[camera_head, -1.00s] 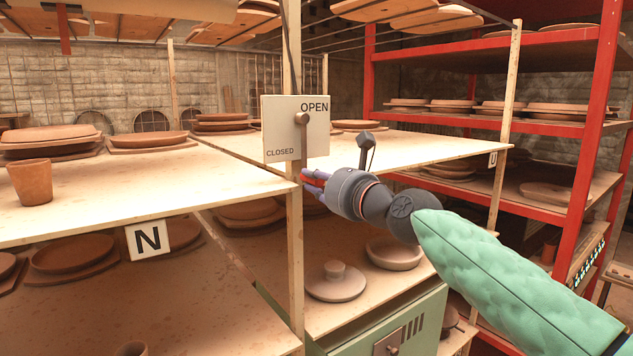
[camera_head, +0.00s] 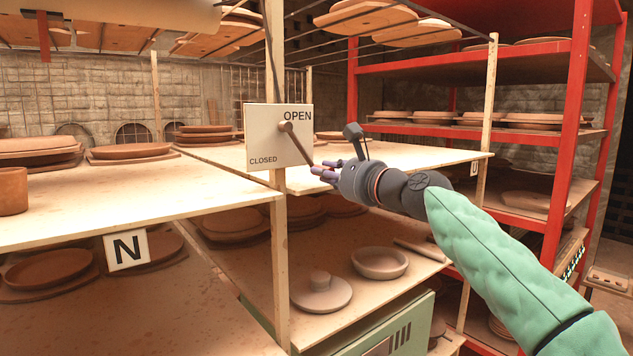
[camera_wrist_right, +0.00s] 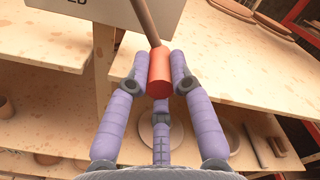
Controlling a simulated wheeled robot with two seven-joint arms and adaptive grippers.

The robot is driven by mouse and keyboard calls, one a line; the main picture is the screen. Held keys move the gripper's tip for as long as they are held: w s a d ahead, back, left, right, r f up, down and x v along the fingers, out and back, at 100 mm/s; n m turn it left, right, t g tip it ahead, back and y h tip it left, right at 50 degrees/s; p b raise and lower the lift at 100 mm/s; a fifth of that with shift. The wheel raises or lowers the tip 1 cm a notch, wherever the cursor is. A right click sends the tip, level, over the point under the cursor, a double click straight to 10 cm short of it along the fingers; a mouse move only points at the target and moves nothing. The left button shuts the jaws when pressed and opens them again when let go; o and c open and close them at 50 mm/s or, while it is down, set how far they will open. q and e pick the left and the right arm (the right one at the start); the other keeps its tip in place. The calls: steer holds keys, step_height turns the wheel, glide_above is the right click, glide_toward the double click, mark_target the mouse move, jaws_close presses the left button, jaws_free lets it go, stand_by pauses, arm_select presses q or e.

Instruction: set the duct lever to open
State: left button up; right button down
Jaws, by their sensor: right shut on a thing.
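The duct lever (camera_head: 297,140) is a brown bar on a white plate (camera_head: 256,140) marked OPEN at the upper right and CLOSED at the lower left. The plate is fixed to a wooden post. The lever slants from its pivot down to the right, its lower end at my right gripper (camera_head: 322,172). In the right wrist view the lever's red end (camera_wrist_right: 159,72) sits between the purple fingers of the right gripper (camera_wrist_right: 160,80), which is shut on it. My left gripper is not in view.
Wooden shelves (camera_head: 120,195) with clay plates stand left and behind the post (camera_head: 280,250). A red rack (camera_head: 565,140) stands at the right. A green cabinet (camera_head: 400,330) is below. Open air lies around my right forearm.

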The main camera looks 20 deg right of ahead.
steer(key=w+d+r+n+p, duration=0.1)
steer(key=d+r+n+p, duration=0.3)
steer(key=r+n, duration=0.3)
steer(key=shift+w+d+r+n+p, duration=0.2)
steer(key=shift+w+r+n+p, duration=0.1)
steer(key=shift+n, duration=0.5)
steer(key=shift+s, duration=0.1)
steer(key=c, duration=1.1)
jaws_free()
steer(key=shift+f, duration=0.1)
steer(key=v, duration=1.2)
